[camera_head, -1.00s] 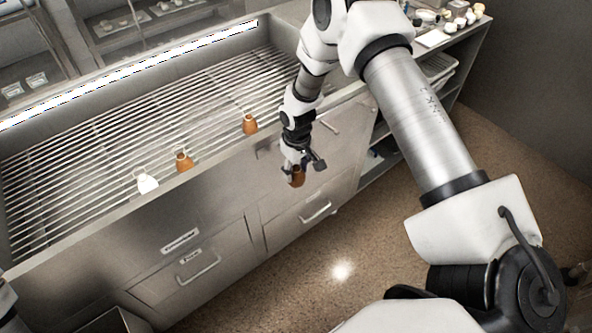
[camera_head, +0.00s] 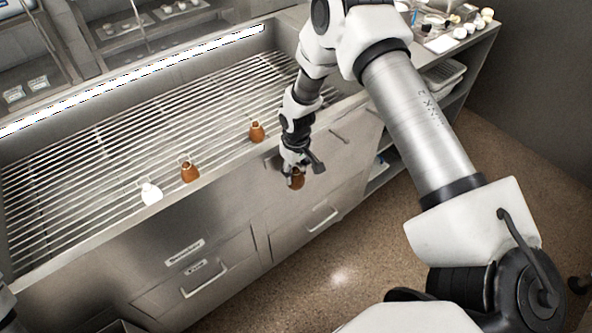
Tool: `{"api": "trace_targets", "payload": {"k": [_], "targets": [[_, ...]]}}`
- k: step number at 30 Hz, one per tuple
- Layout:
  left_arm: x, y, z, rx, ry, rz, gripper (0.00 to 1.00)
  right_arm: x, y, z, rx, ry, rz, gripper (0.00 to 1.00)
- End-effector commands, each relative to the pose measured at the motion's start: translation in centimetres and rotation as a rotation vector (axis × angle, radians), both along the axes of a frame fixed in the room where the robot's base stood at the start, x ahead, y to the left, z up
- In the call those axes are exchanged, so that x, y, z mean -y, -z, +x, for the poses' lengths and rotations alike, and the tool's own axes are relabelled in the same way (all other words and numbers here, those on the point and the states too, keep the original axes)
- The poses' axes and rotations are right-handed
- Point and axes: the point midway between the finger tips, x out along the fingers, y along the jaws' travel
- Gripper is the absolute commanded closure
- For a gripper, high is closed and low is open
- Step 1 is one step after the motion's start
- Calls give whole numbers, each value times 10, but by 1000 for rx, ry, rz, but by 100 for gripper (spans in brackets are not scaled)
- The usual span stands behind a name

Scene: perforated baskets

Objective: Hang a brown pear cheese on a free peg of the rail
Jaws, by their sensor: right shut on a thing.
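My right gripper (camera_head: 294,168) is shut on a brown pear cheese (camera_head: 297,181) and holds it in front of the steel counter's front panel. Two other brown pear cheeses, one in the middle (camera_head: 190,172) and one further right (camera_head: 257,131), show along the front edge of the slatted rack. A white pear cheese (camera_head: 151,193) is left of them. Each of these seems to have a loop at its top. I cannot make out single pegs of the rail at this size. My left gripper is out of view.
The steel counter (camera_head: 120,245) has a wide slatted rack (camera_head: 90,165) with a bright light strip (camera_head: 140,78) along its back. Drawers with handles (camera_head: 205,281) are below. A side shelf with several small items (camera_head: 462,27) stands at the back right. The brown floor (camera_head: 345,255) is clear.

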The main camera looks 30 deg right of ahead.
Motion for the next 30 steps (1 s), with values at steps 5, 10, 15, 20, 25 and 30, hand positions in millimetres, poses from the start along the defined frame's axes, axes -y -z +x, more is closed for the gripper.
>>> {"api": "trace_targets", "payload": {"k": [5, 10, 15, 20, 25, 30], "targets": [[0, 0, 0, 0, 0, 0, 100, 0, 0, 0, 0, 0, 0, 90], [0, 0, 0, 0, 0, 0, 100, 0, 0, 0, 0, 0, 0, 34], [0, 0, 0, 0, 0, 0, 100, 0, 0, 0, 0, -1, 0, 22], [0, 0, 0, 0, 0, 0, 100, 0, 0, 0, 0, -1, 0, 22], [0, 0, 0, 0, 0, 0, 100, 0, -16, 1, 2, -1, 0, 22], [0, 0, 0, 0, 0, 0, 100, 0, -57, 1, 5, -1, 0, 22]]}}
